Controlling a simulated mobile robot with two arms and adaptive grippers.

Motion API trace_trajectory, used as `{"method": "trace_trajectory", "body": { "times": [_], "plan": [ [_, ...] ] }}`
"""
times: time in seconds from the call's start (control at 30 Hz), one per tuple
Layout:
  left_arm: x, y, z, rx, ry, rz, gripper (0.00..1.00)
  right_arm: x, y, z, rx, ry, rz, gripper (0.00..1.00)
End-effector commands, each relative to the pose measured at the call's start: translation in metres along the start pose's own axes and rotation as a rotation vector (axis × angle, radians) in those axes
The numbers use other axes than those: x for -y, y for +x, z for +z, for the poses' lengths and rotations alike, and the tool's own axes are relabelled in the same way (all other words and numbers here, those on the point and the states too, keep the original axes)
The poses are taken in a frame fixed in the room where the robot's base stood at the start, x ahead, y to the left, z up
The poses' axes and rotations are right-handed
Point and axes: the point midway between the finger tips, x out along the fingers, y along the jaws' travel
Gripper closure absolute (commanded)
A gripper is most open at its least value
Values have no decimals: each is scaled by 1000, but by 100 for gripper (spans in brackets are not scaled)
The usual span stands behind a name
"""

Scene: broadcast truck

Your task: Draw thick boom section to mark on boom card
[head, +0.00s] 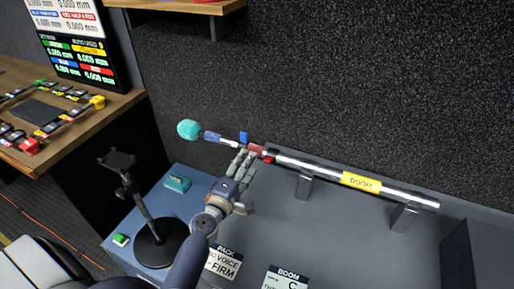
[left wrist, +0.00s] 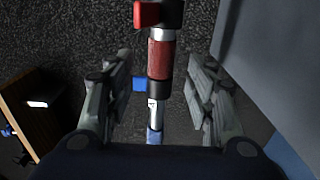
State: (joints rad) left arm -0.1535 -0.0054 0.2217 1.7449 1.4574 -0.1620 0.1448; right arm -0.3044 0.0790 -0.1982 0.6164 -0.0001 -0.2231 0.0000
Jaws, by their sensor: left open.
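The boom pole (head: 318,171) lies on two grey supports, with a thick silver section and a yellow BOOM label (head: 361,182). Its thinner left end has a red grip, a blue clip and a teal fuzzy tip (head: 188,129). My left gripper (head: 244,161) is at the red grip end of the pole, its fingers open. In the left wrist view the red grip (left wrist: 160,58) and a thinner marked section (left wrist: 154,108) run between the open fingers (left wrist: 158,98), apart from both. The boom card (head: 287,279) lies at the bottom, partly cut off; it shows a C. My right gripper is not in view.
A black stand (head: 154,244) with a round base is left of my left arm. A teal item (head: 177,184) and a green button (head: 121,240) sit on the blue surface. A PACK card (head: 223,263) lies near my arm. A dark wall rises behind the pole.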

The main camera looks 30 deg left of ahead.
Motion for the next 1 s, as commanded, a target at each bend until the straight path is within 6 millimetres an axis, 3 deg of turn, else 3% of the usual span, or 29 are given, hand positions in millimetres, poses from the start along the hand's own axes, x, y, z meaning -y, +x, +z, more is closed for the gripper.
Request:
{"method": "trace_trajectory", "body": {
  "times": [0.17, 0.4, 0.57, 0.83, 1.0],
  "plan": [
    [-2, 35, 0, 1, 0, 2, 50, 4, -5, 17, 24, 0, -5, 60],
    [0, 66, 0, 1, 1, 1, 50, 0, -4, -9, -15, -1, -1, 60],
    [0, 74, 0, 1, 0, 0, 50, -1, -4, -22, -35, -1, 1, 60],
    [0, 74, 0, 2, 1, 0, 50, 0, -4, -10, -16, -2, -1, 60],
    [0, 74, 0, 2, 1, 0, 86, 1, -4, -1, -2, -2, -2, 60]
  ]
}}
